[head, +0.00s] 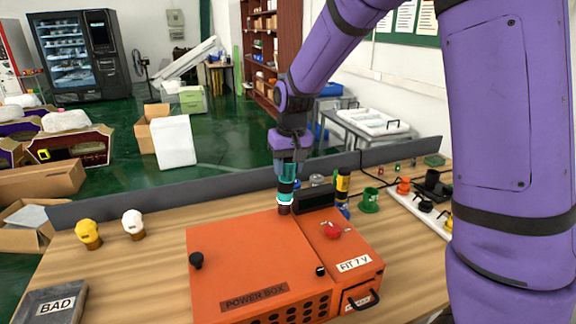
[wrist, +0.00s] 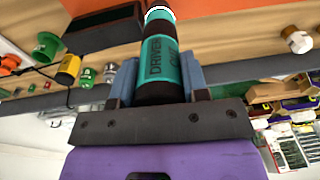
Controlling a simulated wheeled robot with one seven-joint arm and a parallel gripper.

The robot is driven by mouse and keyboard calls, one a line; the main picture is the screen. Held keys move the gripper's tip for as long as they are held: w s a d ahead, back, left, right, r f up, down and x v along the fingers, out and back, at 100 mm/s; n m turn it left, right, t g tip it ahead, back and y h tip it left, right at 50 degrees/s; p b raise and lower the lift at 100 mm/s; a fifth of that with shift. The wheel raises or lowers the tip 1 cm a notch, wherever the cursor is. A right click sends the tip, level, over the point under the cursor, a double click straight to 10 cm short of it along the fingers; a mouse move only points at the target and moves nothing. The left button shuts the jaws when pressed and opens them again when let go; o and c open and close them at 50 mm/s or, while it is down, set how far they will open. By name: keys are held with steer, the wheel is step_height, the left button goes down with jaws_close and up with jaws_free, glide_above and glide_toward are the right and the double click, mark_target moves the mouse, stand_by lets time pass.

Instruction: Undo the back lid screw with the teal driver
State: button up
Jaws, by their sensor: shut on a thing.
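My gripper (head: 289,160) is shut on the teal driver (head: 287,183), which points down over the back edge of the orange power box (head: 245,255). In the wrist view the driver (wrist: 160,62) sits between the blue fingers, its DRIVER lettering showing. The driver's dark lower end covers the spot at the back of the lid. The back screw is hidden, and I cannot tell whether the tip touches it. Two dark knobs show on the lid, one at the left (head: 196,260) and one at the front right (head: 320,271).
A dark box-shaped unit (head: 313,198) stands close to the right of the driver. A yellow-and-black tool (head: 343,184) and a green holder (head: 369,200) stand further right. Two bulbs, yellow (head: 88,234) and white (head: 133,224), stand left. Table left of the power box is mostly clear.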

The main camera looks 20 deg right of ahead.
steer(key=shift+f, duration=0.1)
steer(key=shift+r, duration=3.6)
